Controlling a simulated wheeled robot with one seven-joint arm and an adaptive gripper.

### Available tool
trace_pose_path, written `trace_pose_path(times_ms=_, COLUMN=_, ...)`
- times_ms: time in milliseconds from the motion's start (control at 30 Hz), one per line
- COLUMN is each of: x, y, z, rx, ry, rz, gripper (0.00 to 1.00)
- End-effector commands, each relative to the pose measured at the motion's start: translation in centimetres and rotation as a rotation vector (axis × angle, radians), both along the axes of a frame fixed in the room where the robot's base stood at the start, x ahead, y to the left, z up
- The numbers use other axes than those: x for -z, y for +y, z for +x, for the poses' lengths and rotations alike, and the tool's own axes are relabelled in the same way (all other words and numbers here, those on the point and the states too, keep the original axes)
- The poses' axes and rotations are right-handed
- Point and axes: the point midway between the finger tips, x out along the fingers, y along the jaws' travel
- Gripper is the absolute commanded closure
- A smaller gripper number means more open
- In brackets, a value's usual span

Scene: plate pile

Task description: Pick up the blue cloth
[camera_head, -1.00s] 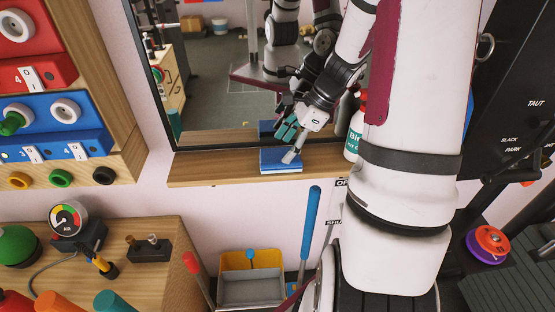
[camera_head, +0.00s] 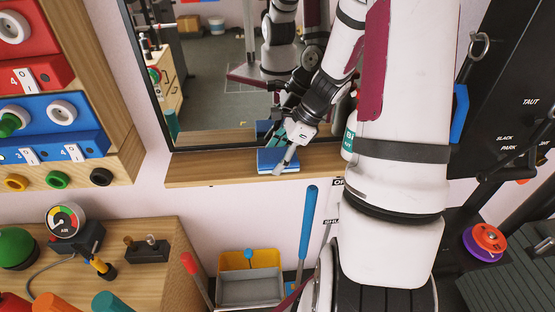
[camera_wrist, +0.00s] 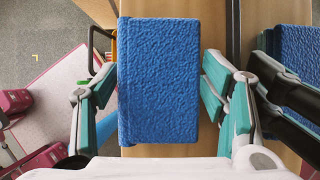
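The blue cloth (camera_head: 270,160) lies folded into a flat, textured block on the wooden shelf below the mirror. In the wrist view the cloth (camera_wrist: 158,85) fills the middle, its long side running up the picture. My gripper (camera_head: 286,155) is above the cloth in the head view, pointing down. In the wrist view my gripper (camera_wrist: 156,80) is open, with one teal-padded finger on each side of the cloth. The right finger looks very close to the cloth's edge; I cannot tell whether it touches.
The narrow wooden shelf (camera_head: 215,170) runs under the mirror (camera_head: 195,75), which reflects the cloth and my arm. A white bottle (camera_head: 349,138) stands just right of the cloth, partly hidden by my arm. A yellow-grey bin (camera_head: 250,287) is below. The shelf left of the cloth is clear.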

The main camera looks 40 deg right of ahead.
Motion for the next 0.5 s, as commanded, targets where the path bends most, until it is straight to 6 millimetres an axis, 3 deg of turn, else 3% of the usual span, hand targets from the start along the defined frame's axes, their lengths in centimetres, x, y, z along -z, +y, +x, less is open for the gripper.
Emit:
trace_pose_path(times_ms=33, x=0.02, y=0.04, z=-0.04, rx=0.000, ry=0.001, rz=0.000, gripper=0.49)
trace_pose_path(times_ms=133, x=0.04, y=0.07, z=-0.08, rx=-0.001, ry=0.003, rz=0.002, gripper=0.71)
trace_pose_path(times_ms=500, x=-0.01, y=0.19, z=-0.23, rx=-0.001, ry=0.006, rz=0.005, gripper=0.76)
